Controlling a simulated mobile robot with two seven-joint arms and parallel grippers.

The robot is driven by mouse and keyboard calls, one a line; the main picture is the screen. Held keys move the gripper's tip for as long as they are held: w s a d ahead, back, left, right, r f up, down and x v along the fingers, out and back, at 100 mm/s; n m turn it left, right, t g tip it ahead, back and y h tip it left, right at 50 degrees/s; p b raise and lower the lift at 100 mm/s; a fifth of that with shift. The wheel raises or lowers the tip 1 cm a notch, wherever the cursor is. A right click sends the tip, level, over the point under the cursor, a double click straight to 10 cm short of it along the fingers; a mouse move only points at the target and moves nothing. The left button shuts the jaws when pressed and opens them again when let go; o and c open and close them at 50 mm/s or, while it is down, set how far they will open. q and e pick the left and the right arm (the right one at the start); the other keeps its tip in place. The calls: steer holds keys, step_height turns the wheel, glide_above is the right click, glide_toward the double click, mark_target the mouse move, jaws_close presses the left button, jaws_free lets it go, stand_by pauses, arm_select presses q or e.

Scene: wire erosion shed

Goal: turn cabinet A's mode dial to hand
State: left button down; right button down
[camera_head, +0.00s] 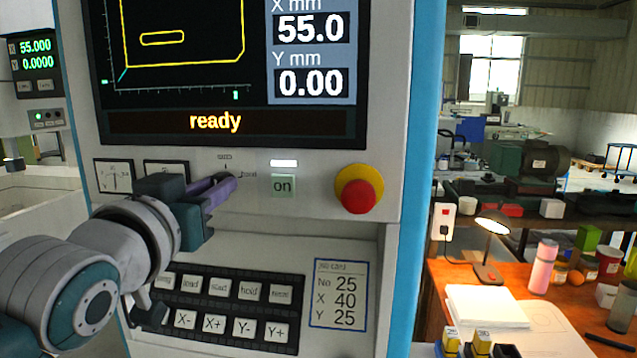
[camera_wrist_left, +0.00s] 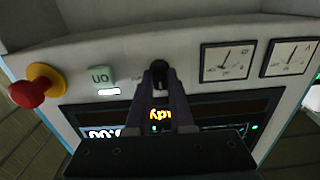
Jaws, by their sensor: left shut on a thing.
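The near cabinet (camera_head: 390,250) has a light grey face with a blue edge; no letter A shows on it. Its mode dial (camera_head: 224,178) is a small dark knob below the screen, mostly covered by my fingers. Small blurred labels stand above it and to its right; the right one looks like "hand". My left gripper (camera_head: 222,188) reaches in from the left, its purple fingers shut on the dial. In the left wrist view, turned upside down, the dark dial (camera_wrist_left: 160,70) shows between the fingertips. Where the dial points cannot be told. My right gripper is not in view.
A red stop button (camera_head: 358,195) on a yellow collar and a green "on" button (camera_head: 284,185) sit right of the dial. Two gauges (camera_wrist_left: 226,60) are on its other side. A key panel (camera_head: 230,300) lies below. The screen (camera_head: 215,122) reads "ready". A cluttered orange bench (camera_head: 440,290) stands right.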

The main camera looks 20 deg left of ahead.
arm_select(q)
steer(key=shift+m, duration=0.4)
steer(key=shift+d+f+m+p, duration=0.1)
steer(key=shift+m+p, duration=0.5)
steer(key=shift+m, duration=2.65)
steer(key=shift+f+m+p, duration=0.1)
steer(key=shift+m+p, duration=0.5)
steer(key=shift+m, duration=2.65)
steer(key=c, duration=0.8)
jaws_free()
steer(key=shift+w+r, duration=0.1)
